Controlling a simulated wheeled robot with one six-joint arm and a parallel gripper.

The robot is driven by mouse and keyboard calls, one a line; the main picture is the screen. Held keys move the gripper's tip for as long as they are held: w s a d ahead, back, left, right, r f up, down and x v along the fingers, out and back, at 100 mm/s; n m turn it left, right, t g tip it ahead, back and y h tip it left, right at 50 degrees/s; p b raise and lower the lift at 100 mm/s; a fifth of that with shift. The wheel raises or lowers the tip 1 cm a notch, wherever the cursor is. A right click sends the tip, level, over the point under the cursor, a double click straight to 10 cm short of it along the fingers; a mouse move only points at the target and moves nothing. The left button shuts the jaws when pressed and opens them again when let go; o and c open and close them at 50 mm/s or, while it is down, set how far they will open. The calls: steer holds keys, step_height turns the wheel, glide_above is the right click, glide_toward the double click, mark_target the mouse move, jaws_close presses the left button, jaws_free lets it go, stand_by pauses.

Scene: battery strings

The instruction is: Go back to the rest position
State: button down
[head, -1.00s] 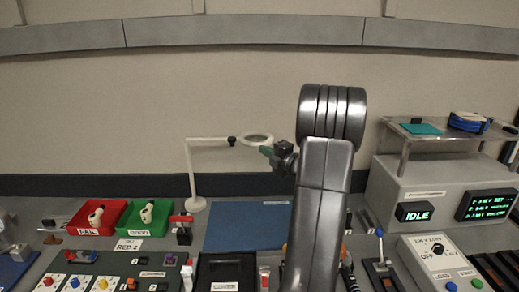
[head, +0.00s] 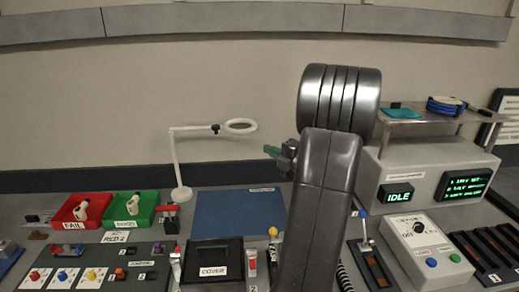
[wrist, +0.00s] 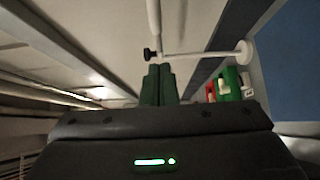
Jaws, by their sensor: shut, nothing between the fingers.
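My gripper (head: 271,151) shows at the end of my raised arm in the head view, pointing left above the bench. It is small there and partly hidden by its own wrist. In the wrist view, its two dark green fingers (wrist: 159,84) lie side by side, shut with nothing between them. It is clear of the bench and touches nothing. In the head view, its tip is just right of and below the ring of a white magnifier lamp (head: 177,165). The lamp's pole also shows in the wrist view (wrist: 205,54).
A red FAIL bin (head: 70,223) and a green GOOD bin (head: 123,222) stand at left. A blue mat (head: 225,216) lies mid-bench, behind a black COVER box (head: 208,254). A grey IDLE console (head: 430,165) with a shelf on top stands at right. Air around my gripper is free.

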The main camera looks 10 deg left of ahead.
steer(key=shift+s+d, duration=0.4)
steer(key=shift+d, duration=0.2)
steer(key=shift+a, duration=0.1)
steer(key=w+d+p+x, duration=0.1)
steer(key=x, duration=1.1)
steer(key=shift+w, duration=0.5)
steer(key=shift+f, duration=0.1)
